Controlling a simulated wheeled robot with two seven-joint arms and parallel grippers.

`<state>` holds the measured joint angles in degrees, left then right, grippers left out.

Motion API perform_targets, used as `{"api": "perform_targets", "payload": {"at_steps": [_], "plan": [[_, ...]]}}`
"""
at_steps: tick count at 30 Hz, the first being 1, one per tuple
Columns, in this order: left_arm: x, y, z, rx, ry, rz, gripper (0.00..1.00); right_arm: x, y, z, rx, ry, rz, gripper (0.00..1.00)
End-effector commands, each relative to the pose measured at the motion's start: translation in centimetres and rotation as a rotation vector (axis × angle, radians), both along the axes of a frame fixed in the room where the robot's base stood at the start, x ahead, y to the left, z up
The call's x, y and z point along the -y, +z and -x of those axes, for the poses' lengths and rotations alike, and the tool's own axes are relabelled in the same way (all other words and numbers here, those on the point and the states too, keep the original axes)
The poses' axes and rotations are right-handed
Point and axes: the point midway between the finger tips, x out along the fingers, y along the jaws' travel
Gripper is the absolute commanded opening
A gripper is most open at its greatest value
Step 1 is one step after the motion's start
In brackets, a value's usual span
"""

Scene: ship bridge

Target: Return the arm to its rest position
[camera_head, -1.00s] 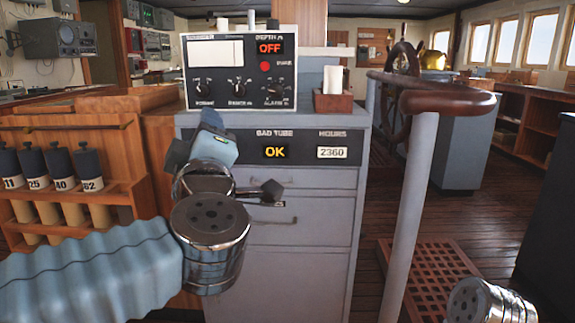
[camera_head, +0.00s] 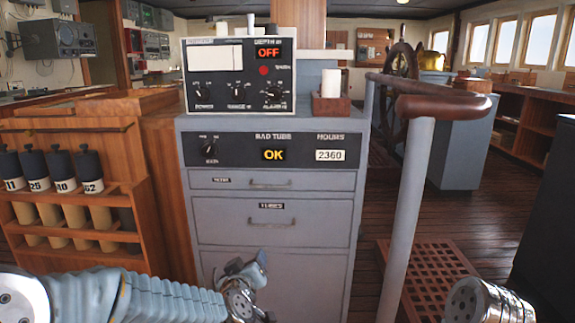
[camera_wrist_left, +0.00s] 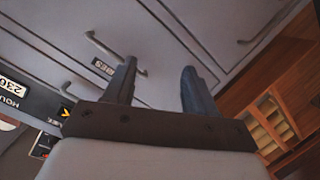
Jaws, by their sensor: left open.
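My left arm (camera_head: 150,295) comes in from the lower left of the head view. My left gripper (camera_head: 258,262) is low in front of the grey cabinet's bottom front, and its jaws are partly hidden by the wrist. In the left wrist view my left gripper (camera_wrist_left: 160,85) shows two dark fingers apart with nothing between them. Behind them are the cabinet's drawer fronts (camera_wrist_left: 185,30). At the lower right of the head view is a metal part of my right arm (camera_head: 480,302); the right gripper is not seen.
The grey cabinet (camera_head: 275,240) carries a depth instrument (camera_head: 240,70) reading OFF. A wooden rack of tubes (camera_head: 65,215) stands left. A railing post (camera_head: 408,215) and a wooden floor grating (camera_head: 430,275) are right. Wooden floor shows further right.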

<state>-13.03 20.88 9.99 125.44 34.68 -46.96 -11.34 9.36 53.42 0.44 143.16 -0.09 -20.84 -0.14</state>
Motion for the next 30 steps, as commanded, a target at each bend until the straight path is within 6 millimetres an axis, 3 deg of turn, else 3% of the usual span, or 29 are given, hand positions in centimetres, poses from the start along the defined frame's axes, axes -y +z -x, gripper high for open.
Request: {"api": "perform_targets", "payload": {"at_steps": [1,5,9,12,15,19,23,30], "plan": [[-0.4,-4.6,0.4,-0.093,-0.034,-0.029,0.56,0.0,0.3,0.0,0.000,0.001,-0.001,0.00],[-1.1,-15.7,3.5,-0.337,-0.142,-0.076,0.56,-0.2,0.6,0.1,-0.001,0.003,-0.002,0.00],[-2.0,-26.1,10.1,-0.619,-0.259,-0.087,0.56,-0.3,0.9,0.1,-0.002,0.004,-0.004,0.00],[-2.5,-31.6,16.0,-0.809,-0.340,-0.071,0.56,-0.3,1.1,0.1,-0.002,0.006,-0.005,0.00],[-2.8,-35.1,21.4,-0.966,-0.407,-0.047,0.56,-0.4,1.2,0.2,-0.003,0.007,-0.005,0.00],[-2.8,-37.2,26.3,-1.096,-0.467,-0.018,0.56,-0.4,1.3,0.2,-0.003,0.008,-0.007,0.00],[-2.9,-37.8,28.2,-1.144,-0.490,-0.005,0.56,-0.5,1.4,0.2,-0.003,0.008,-0.007,0.00],[-2.9,-37.8,28.2,-1.144,-0.490,-0.005,0.56,-0.5,1.4,0.2,-0.003,0.008,-0.007,0.00]]}}
